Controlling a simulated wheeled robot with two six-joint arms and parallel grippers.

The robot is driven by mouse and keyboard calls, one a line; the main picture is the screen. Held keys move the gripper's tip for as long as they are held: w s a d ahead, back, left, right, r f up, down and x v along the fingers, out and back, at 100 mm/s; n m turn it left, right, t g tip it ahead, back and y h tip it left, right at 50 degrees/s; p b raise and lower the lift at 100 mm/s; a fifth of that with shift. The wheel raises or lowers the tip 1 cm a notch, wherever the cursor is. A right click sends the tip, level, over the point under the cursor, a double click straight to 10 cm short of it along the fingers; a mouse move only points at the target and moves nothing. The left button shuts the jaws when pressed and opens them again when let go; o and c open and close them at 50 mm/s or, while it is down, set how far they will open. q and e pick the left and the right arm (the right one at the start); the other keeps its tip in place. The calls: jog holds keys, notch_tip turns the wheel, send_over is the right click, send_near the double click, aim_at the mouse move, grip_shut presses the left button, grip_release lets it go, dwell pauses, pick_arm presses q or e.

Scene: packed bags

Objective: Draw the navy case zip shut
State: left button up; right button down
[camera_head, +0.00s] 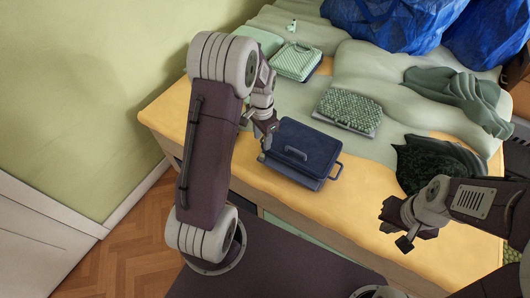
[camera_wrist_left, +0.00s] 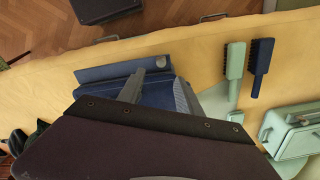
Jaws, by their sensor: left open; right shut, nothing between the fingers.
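The navy case (camera_head: 302,150) lies flat near the front edge of the bed-like table, with a handle on its lid and a loop at its right side. It also shows in the left wrist view (camera_wrist_left: 108,72), partly hidden behind my gripper. My left gripper (camera_head: 264,146) is at the case's left end; in the left wrist view its fingers (camera_wrist_left: 161,80) are apart over the case's edge. I cannot tell whether they touch it. The zip pull is not clearly visible.
A green textured case (camera_head: 347,109) lies behind the navy one, and a pale green case (camera_head: 297,61) further back. Blue bags (camera_head: 395,22) stand at the back. A dark leafy-textured bag (camera_head: 432,163) lies right. A green brush (camera_wrist_left: 235,62) and navy brush (camera_wrist_left: 260,66) lie nearby.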

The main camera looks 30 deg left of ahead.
aim_at(262, 155)
pick_arm(q)
jog(key=f, duration=0.9)
jog(key=shift+a, duration=0.2)
grip_shut()
dwell(0.9)
